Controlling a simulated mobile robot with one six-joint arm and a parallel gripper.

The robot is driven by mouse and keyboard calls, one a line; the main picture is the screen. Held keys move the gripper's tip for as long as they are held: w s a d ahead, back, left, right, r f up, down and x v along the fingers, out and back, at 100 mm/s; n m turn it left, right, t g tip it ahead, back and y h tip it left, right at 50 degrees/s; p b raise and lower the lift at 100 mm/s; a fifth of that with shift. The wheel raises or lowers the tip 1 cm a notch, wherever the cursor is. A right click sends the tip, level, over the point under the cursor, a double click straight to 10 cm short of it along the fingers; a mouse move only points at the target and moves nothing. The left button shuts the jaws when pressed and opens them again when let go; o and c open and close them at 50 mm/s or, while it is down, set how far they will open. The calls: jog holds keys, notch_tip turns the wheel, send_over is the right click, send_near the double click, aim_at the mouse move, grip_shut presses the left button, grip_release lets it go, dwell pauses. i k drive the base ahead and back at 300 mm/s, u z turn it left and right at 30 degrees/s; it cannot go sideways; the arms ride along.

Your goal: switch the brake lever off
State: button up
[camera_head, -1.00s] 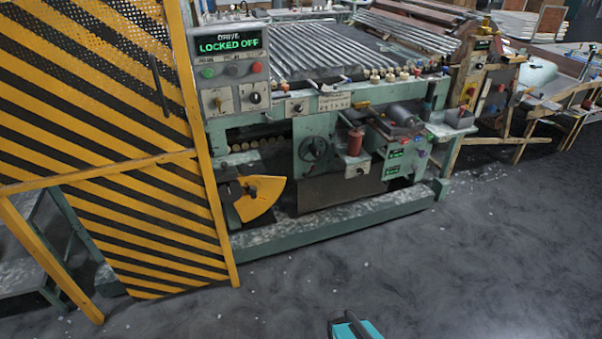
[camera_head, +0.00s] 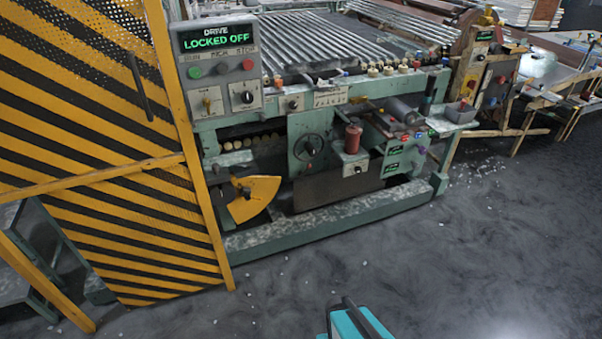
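A green machine (camera_head: 300,165) stands ahead of me. Low on its left end is a yellow fan-shaped plate (camera_head: 258,196) with a small dark lever-like piece (camera_head: 243,190) at its pivot. This may be the brake lever, but no label is readable there and its setting cannot be told. A dark upright handle (camera_head: 428,97) stands at the machine's right end. The display (camera_head: 217,39) at upper left reads "DRIVE LOCKED OFF". My gripper is not clearly seen; only a teal and black part (camera_head: 357,322), perhaps mine, shows at the bottom edge.
A yellow-and-black striped guard door (camera_head: 105,130) stands on the left beside the machine. A green base rail (camera_head: 325,222) runs along the machine's foot. A wooden-framed bench (camera_head: 540,105) is at the right. The grey floor (camera_head: 480,270) in front is open.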

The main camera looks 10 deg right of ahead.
aim_at(300, 174)
jog(key=u, duration=0.75)
jog(key=i, duration=0.65)
jog(key=u, duration=0.25)
jog(key=k, duration=0.25)
jog(key=u, duration=0.75)
